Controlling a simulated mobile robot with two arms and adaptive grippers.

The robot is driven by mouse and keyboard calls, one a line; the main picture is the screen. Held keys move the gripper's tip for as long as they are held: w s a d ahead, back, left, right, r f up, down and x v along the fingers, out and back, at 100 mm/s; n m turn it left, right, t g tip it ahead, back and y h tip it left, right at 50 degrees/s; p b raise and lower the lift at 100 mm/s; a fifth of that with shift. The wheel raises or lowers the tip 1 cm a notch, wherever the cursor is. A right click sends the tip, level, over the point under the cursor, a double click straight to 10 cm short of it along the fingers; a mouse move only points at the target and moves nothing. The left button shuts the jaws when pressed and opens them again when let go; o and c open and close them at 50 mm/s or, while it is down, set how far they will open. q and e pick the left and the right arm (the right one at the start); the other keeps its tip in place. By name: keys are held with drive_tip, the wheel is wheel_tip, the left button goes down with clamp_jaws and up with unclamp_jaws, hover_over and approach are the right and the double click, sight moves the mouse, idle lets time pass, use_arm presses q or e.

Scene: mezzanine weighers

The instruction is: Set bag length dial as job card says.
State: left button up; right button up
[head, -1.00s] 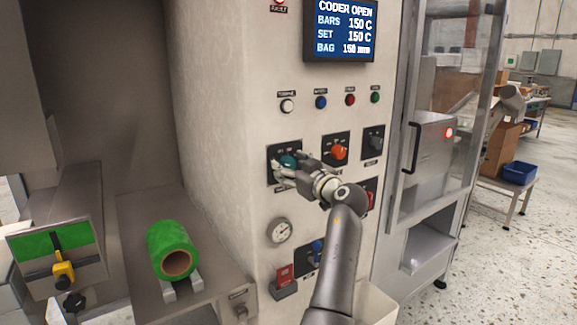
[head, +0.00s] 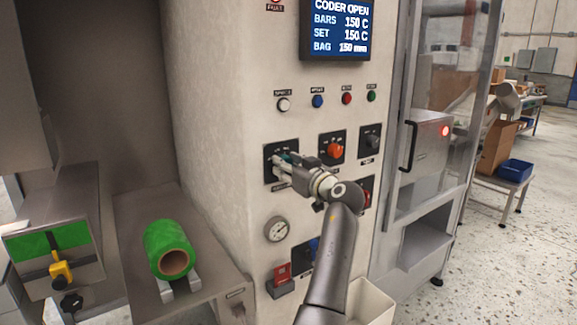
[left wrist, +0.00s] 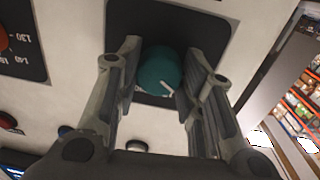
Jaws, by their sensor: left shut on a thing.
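The teal dial (left wrist: 160,72) sits on a black plate on the machine's cream panel, between the two fingers of my left gripper (left wrist: 158,85) in the left wrist view. In the head view the left gripper (head: 284,168) is shut on the dial, which is mostly hidden behind the fingers. The display (head: 337,27) reads CODER OPEN, BARS 150 C, SET 150 C, BAG 150 mm. A job card is not readable in these frames. My right gripper is not in view.
An orange dial (head: 334,150) and a black switch (head: 370,137) are close to the right. A round gauge (head: 278,229) is below. A green film roll (head: 169,248) lies on the left shelf. A glass-doored cabinet (head: 440,130) stands to the right.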

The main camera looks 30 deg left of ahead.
use_arm(q)
drive_tip(key=shift+r+m+p, duration=0.15)
drive_tip(key=shift+m+p, duration=0.45)
drive_tip(key=shift+m, duration=1)
drive_tip(key=shift+r+m+p, duration=0.1)
drive_tip(key=shift+m+p, duration=0.5)
drive_tip(key=shift+m, duration=1)
drive_tip(key=o, duration=1)
drive_tip(key=shift+f, duration=0.1)
drive_tip(key=shift+o, duration=0.2)
drive_tip(key=shift+d, duration=0.1)
